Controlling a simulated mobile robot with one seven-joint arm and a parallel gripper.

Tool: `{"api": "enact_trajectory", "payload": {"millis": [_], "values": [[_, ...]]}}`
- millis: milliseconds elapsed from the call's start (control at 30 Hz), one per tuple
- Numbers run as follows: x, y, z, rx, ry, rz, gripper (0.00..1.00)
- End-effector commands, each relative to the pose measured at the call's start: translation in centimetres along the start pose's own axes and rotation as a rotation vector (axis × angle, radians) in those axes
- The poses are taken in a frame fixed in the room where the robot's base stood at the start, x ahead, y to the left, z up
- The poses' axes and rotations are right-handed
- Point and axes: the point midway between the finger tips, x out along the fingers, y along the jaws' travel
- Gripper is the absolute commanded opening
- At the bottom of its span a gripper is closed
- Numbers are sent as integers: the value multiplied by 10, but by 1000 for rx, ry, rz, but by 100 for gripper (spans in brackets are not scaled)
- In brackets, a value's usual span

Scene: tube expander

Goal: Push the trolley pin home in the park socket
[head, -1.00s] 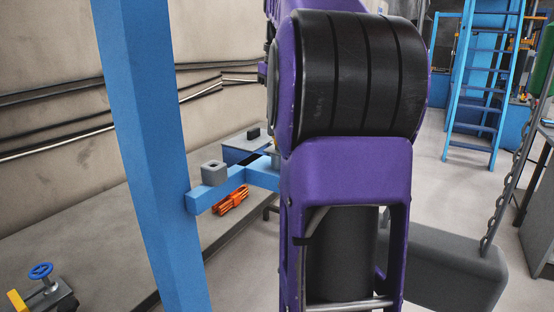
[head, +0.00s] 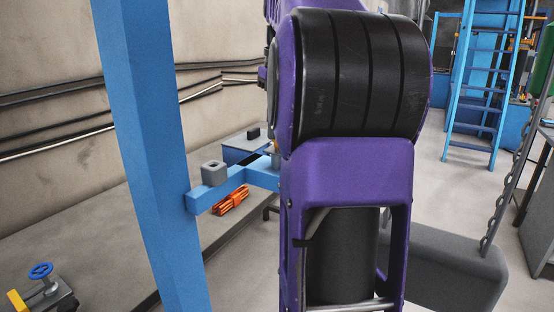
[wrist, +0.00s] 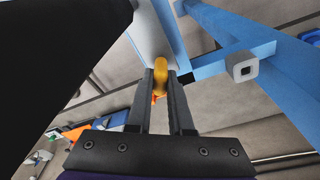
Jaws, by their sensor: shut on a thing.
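My gripper (wrist: 165,85) is shut on a yellow-orange pin (wrist: 160,70), seen between its two dark fingers in the wrist view. The pin's upper end lies close to a pale grey-white piece and the blue bracket (wrist: 208,66); I cannot tell how deep the pin sits, and its far end is hidden. A grey square block with a dark square hole (wrist: 243,67) is on the bracket, to the right of the fingers and apart from them. The block (head: 214,172) also shows in the head view, where my arm hides the gripper. I cannot tell which part is the park socket.
A blue post (head: 150,150) stands left of my arm and carries the bracket. An orange bundle (head: 231,200) lies beyond and below the bracket. A chain (head: 497,190) hangs at right. A blue ladder (head: 478,90) stands behind on open floor.

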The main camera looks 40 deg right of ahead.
Motion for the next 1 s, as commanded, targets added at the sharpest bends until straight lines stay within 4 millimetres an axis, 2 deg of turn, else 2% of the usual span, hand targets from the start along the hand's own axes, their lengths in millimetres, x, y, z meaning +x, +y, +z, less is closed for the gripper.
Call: {"api": "enact_trajectory", "payload": {"millis": [200, 233, 400, 600, 633, 767, 967, 1000], "values": [[4, 0, 1, 0, -1, 0, 0], [4, 0, 1, 0, -1, 0, 23], [4, 0, 1, 0, 0, 0, 53], [4, 0, 0, 0, 0, 0, 54], [4, 0, 1, 0, -1, 0, 56], [4, 0, 0, 0, 0, 0, 79], [4, 0, 0, 0, 0, 0, 79], [4, 0, 0, 0, 0, 0, 83]]}}
